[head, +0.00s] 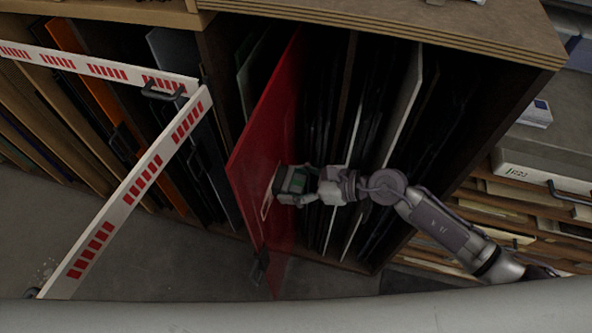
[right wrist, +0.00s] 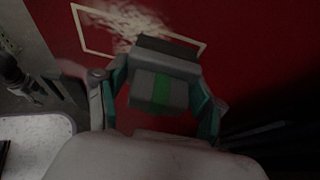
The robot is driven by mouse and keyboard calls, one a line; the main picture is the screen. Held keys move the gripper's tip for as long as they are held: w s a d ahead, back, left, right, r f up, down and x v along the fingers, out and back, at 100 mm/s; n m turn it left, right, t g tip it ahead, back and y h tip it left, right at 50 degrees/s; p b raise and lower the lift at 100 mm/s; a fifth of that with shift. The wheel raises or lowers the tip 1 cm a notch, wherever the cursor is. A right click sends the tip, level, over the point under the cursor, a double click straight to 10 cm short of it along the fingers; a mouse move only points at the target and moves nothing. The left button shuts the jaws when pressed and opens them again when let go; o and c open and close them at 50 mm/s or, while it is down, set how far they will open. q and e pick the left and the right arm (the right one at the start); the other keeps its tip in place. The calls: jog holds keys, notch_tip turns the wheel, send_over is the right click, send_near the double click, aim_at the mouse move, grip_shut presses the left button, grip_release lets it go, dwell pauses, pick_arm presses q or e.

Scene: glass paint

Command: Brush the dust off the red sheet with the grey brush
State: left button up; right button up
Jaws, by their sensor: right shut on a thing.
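The red sheet (head: 268,125) stands upright and partly out of a wooden rack; it also fills much of the right wrist view (right wrist: 255,50). A pale patch of dust (right wrist: 128,22) lies on it inside a white outlined frame (right wrist: 92,43). My right gripper (head: 292,186) is shut on the grey brush (right wrist: 163,90), which has a green stripe. The brush is close in front of the sheet, below the dust patch in the right wrist view; I cannot tell whether it touches. In the head view the gripper hides part of the frame. My left gripper is not in view.
White bars with red marks (head: 130,192) cross the left side, near the rack. Other sheets stand in the wooden rack (head: 400,30) on both sides of the red one. A dark clamp-like piece (head: 260,267) is at the sheet's lower edge. Shelves fill the right.

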jog(key=shift+s+a+r, duration=0.1)
jog(key=shift+s+a, duration=0.15)
jog(key=shift+s, duration=0.3)
